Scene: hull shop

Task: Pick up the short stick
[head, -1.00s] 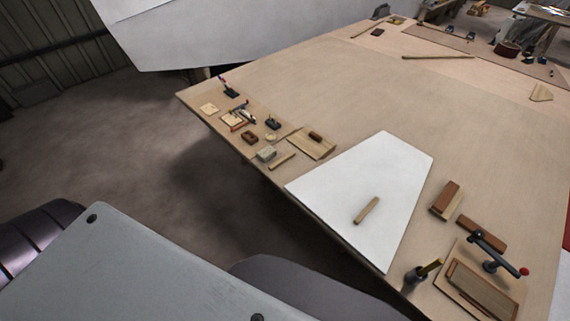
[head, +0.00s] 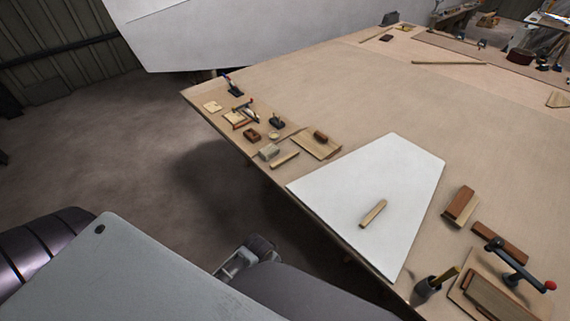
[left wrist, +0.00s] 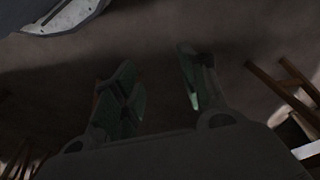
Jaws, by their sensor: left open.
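A short light-wood stick (head: 373,213) lies on the white trapezoid panel (head: 408,165) near the table's front edge in the head view. Another short wooden piece (head: 284,160) lies left of the panel, near the table edge. My left gripper (left wrist: 160,85) shows in the left wrist view, with its two fingers apart and nothing between them. It hangs over dark floor, and no stick shows in that view. In the head view a grey metal part of my arm shows low in the middle, off the table and left of the panel. My right gripper is not in view.
A long stick (head: 448,63) lies farther back. The table's middle is clear.

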